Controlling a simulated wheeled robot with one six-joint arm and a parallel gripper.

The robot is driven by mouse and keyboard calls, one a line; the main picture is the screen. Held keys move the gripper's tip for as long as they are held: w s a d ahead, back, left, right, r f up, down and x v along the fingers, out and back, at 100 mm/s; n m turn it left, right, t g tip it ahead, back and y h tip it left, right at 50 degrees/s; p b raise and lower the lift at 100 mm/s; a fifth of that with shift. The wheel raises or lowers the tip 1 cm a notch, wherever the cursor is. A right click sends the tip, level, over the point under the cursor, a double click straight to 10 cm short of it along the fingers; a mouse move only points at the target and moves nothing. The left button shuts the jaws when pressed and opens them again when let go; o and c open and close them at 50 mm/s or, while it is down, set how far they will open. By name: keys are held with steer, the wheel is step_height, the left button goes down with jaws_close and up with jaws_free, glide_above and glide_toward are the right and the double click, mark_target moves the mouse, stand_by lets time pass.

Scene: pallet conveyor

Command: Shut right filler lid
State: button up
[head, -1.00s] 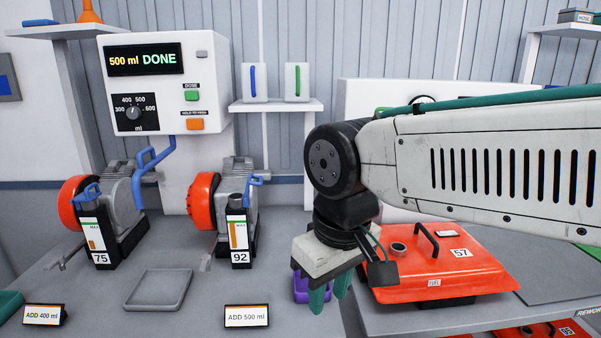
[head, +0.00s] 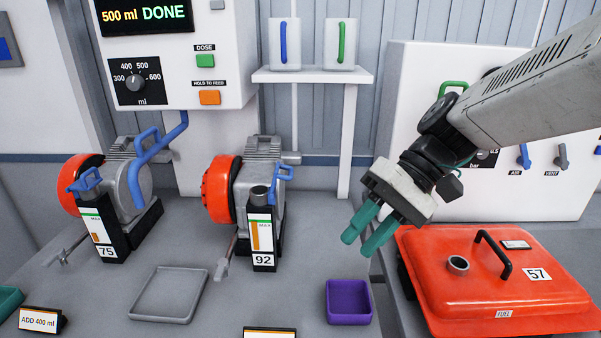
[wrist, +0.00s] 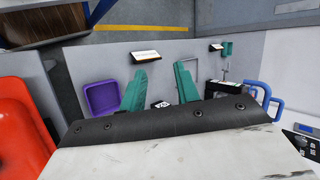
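The right filler (head: 261,212) is a dark upright neck with an orange level gauge and the number 92, in front of the right red-and-grey motor unit. Its blue lid handle (head: 284,173) stands up beside the neck's right side, and the grey neck top looks uncovered. The left filler (head: 101,225), number 75, has a blue lid (head: 88,180) over its top. My gripper (head: 368,232) is open and empty, its teal fingers apart and pointing down-left, to the right of the right filler and above the table. Blue handles (wrist: 263,93) show at right in the wrist view.
A purple tray (head: 348,316) and a grey tray (head: 150,313) lie on the table. A red fuel tank (head: 460,300), number 57, stands right of my gripper. The dispenser (head: 160,60) reads 500 ml DONE. The table between my gripper and the right filler looks clear.

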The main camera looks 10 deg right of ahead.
steer(key=w+f+m+t+y, duration=0.25)
steer(key=w+t+y, duration=0.55)
steer(key=w, duration=1.5)
steer(key=w+a+g+y, duration=0.1)
steer(key=a+g, duration=0.1)
steer(key=a, duration=0.4)
steer(key=shift+a+r+y, duration=0.3)
steer(key=shift+a+y, duration=0.05)
steer(key=shift+y, duration=0.05)
steer(key=shift+m, duration=0.25)
jaws_close()
